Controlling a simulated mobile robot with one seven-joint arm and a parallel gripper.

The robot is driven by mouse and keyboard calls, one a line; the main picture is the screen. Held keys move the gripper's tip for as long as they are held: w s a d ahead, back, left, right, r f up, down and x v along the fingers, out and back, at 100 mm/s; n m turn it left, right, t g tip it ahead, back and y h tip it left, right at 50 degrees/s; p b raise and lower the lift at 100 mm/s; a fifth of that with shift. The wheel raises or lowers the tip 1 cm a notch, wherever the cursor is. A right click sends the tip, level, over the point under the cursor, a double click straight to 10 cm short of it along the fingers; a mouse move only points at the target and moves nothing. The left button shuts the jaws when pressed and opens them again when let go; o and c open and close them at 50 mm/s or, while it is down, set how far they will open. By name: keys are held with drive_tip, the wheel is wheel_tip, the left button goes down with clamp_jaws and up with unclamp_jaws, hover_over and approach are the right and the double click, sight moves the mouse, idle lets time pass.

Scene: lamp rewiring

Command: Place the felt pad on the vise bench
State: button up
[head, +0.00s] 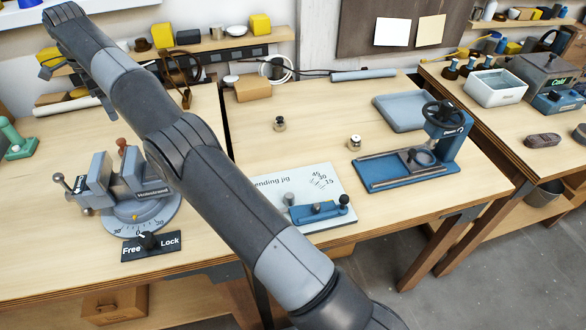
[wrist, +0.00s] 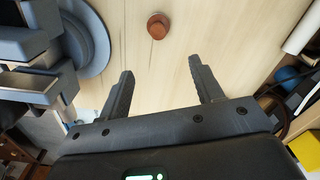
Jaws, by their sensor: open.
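My gripper (wrist: 161,68) is open, with nothing between its fingers in the wrist view. It is over the pale wooden vise bench (head: 60,230), near the grey vise (head: 130,180). The vise's round base (wrist: 92,40) shows at the left of the wrist view. A small reddish-brown knob-like piece (wrist: 158,25) stands on the wood beyond the fingertips; a similar one (head: 122,143) shows behind the vise in the head view. I cannot pick out the felt pad with certainty in either view.
A Free/Lock plate (head: 150,246) lies before the vise. A bending jig (head: 335,205), a blue press (head: 410,170) and a grey tray (head: 400,112) occupy the middle bench. A brown oval block (head: 543,140) lies on the right bench. Bare wood shows left of the vise.

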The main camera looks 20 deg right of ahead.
drive_tip(key=s+d+r+n+t, duration=0.1)
drive_tip(key=d+r+n, duration=0.2)
drive_tip(key=d+r, duration=0.9)
drive_tip(key=s+d+r+n+t, duration=0.1)
drive_tip(key=s+d+r+n, duration=0.1)
drive_tip(key=s+d, duration=0.5)
drive_tip(key=s+d+r+n+t, duration=0.15)
drive_tip(key=s+d, duration=0.25)
drive_tip(key=d, duration=0.5)
drive_tip(key=s+d+f+n, duration=0.3)
drive_tip(key=s+d, duration=0.7)
drive_tip(key=s, duration=0.4)
drive_tip(key=s+d+f+n+t, duration=0.2)
drive_tip(key=s+d+f, duration=0.3)
drive_tip(key=s+f, duration=0.5)
drive_tip(key=s+n, duration=0.1)
drive_tip(key=s, duration=0.2)
drive_tip(key=shift+s+f+n, duration=0.2)
drive_tip(key=shift+f+n, duration=0.15)
drive_tip(key=shift+f, duration=0.05)
drive_tip(key=shift+o, duration=0.2)
